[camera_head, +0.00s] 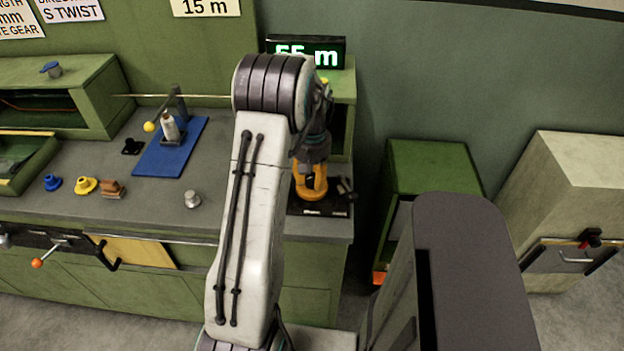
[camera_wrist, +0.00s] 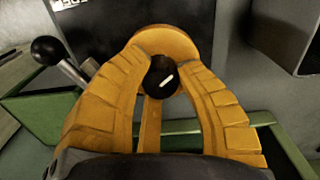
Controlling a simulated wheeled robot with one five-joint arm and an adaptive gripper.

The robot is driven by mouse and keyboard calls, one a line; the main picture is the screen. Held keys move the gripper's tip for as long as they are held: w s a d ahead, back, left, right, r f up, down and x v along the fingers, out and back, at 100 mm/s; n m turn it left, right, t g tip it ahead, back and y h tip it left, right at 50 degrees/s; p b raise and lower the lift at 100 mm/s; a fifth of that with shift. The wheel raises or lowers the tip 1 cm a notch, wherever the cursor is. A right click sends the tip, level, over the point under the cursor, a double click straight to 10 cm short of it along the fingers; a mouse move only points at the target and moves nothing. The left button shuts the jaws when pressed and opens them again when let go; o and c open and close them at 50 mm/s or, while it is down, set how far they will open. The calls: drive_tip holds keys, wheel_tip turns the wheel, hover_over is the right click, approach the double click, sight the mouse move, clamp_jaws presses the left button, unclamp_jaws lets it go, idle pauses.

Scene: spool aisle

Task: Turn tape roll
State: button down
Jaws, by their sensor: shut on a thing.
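The tape roll shows in the wrist view as a round yellow-orange disc (camera_wrist: 178,38) with a black round knob (camera_wrist: 161,78) in front that bears a short white mark. The mark slants slightly up to the right. My gripper (camera_wrist: 165,62) has its yellow fingers closed in from both sides around the knob. In the head view my gripper (camera_head: 311,188) points down over the black base plate (camera_head: 325,209) at the right end of the bench. There the fingers and my arm hide most of the roll.
A black ball-ended lever (camera_wrist: 47,50) stands left of the fingers in the wrist view. A lit display (camera_head: 305,51) reads 55 m, and a sign (camera_head: 205,7) reads 15 m. A blue plate (camera_head: 170,150) and several small parts lie on the bench left of my arm.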

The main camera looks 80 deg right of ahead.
sight(312, 177)
drive_tip(key=m, duration=0.4)
drive_tip(key=shift+a+f+m+b, duration=0.15)
drive_tip(key=shift+f+m+b, duration=0.05)
drive_tip(key=shift+m+b, duration=0.15)
drive_tip(key=shift+m, duration=2.15)
drive_tip(key=c, duration=0.8)
unclamp_jaws()
drive_tip(key=shift+r, duration=0.1)
drive_tip(key=shift+r, duration=0.1)
wheel_tip(312, 177, up, 12)
drive_tip(key=shift+f, duration=0.1)
